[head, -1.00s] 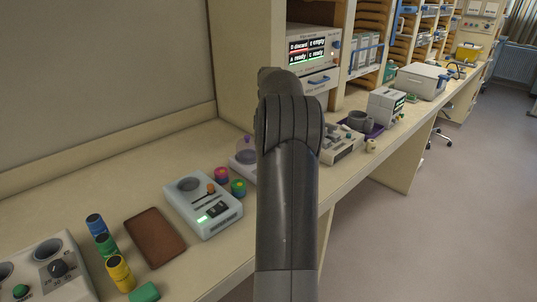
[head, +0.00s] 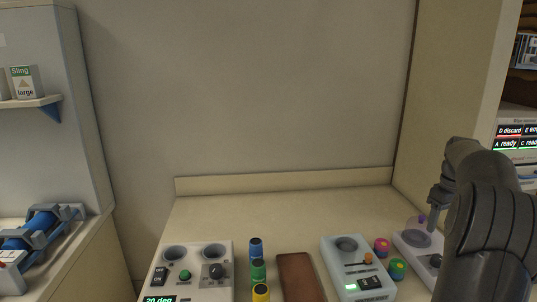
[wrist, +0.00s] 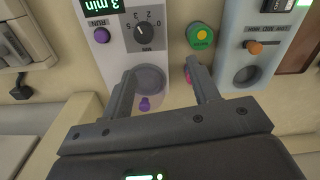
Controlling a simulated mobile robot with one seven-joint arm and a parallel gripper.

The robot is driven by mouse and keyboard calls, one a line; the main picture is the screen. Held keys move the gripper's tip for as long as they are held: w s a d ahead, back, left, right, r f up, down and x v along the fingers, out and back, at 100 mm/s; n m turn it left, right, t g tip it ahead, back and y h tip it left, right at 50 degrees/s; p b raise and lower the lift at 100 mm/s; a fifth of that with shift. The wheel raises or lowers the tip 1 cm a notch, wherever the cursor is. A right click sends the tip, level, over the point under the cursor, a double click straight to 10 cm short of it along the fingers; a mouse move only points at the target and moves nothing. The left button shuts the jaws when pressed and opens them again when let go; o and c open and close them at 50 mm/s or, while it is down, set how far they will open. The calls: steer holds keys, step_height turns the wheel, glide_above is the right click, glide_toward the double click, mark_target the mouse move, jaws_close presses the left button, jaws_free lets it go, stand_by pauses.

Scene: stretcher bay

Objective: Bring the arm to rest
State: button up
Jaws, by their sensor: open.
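My arm stands at the right edge of the head view, bent at the top. My gripper (head: 437,200) hangs down on the far side of it, partly hidden by my arm. In the wrist view my gripper (wrist: 162,85) is open, with nothing between its two fingers. The fingers point over a white timer device with a purple button (wrist: 136,35), which reads 3 min and has a dial and a grey well. Whether the fingertips touch it cannot be told.
A pale blue device (head: 355,270) stands left of the timer device, with two colored round pieces (head: 390,256) between them. Farther left are a brown pad (head: 297,277), several colored capped tubes (head: 257,268) and a white two-well device (head: 190,272). The counter's back is clear.

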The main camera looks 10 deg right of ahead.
steer(key=s+a+r+m+t+h, duration=0.1)
steer(key=s+a+r, duration=0.3)
steer(key=a, duration=0.9)
steer(key=s+a+r+t, duration=0.2)
steer(key=s+a+r, duration=0.2)
steer(key=a, duration=1)
steer(key=s+a+f+t, duration=0.1)
steer(key=s+a+f, duration=0.1)
steer(key=s+a, duration=0.2)
steer(key=s+a+f, duration=0.2)
steer(key=s+a, duration=0.3)
steer(key=s, duration=0.2)
steer(key=s+a+f+m+t, duration=0.1)
steer(key=s+a+f, duration=0.2)
steer(key=s, duration=0.3)
steer(key=shift+a+t+y, duration=0.3)
steer(key=shift+a+y, duration=0.1)
steer(key=shift+a, duration=0.45)
steer(key=shift+f, duration=0.1)
